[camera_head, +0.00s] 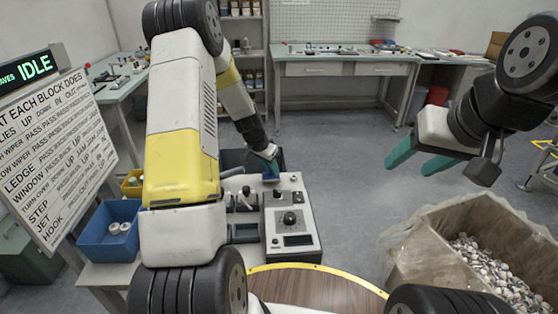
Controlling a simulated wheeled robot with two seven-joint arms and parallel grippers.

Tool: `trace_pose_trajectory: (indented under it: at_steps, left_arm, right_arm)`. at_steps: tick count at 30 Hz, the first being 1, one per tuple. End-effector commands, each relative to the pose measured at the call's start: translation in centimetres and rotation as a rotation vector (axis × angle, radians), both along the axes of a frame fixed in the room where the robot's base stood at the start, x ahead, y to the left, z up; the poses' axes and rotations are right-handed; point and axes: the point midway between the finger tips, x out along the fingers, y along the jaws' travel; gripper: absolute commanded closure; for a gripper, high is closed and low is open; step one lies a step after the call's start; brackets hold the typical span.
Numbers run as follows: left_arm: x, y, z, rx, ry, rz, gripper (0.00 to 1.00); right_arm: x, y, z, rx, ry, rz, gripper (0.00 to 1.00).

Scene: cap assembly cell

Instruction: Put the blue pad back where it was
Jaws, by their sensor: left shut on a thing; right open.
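My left gripper (268,157) reaches down at the back of the grey control unit (304,228). It is shut on a small blue piece, which looks like the blue pad (271,177). The pad is at the unit's back edge; I cannot tell whether it touches the surface. My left arm hides much of the area to its left. My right gripper (420,158) is open and empty, with teal fingers apart, in the air at the right.
A blue bin (107,237) with white caps and a yellow bin (132,183) stand left of my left arm. A lined carton (420,249) of caps is at the lower right. A round wooden table (315,293) is in front. A workbench (345,65) stands behind open floor.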

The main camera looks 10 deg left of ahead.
Motion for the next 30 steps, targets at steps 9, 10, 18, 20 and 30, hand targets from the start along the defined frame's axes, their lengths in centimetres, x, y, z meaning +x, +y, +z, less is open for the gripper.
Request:
trace_pose_trajectory:
  at_steps: [9, 10, 18, 20, 30]
  left_arm:
    - [0.0, 0.0, -1.4, 0.000, -0.001, 0.000, 1.00]
    - [0.0, 0.0, -1.4, 0.000, 0.000, 0.000, 1.00]
    - [0.0, 0.0, -1.6, 0.000, 0.000, 0.000, 0.50]
    - [0.0, 0.0, -1.6, 0.000, 0.000, 0.000, 0.50]
    - [-0.2, 0.2, -0.6, 0.000, -0.001, 0.000, 0.50]
  right_arm:
    - [0.0, 0.0, 0.0, 0.000, 0.000, 0.000, 0.46]
    - [0.0, 0.0, 0.0, 0.000, 0.000, 0.000, 0.46]
    - [0.0, 0.0, 0.0, 0.000, 0.000, 0.000, 0.46]
    - [0.0, 0.0, 0.0, 0.000, 0.000, 0.000, 0.46]
    - [0.0, 0.0, 0.0, 0.000, 0.000, 0.000, 0.46]
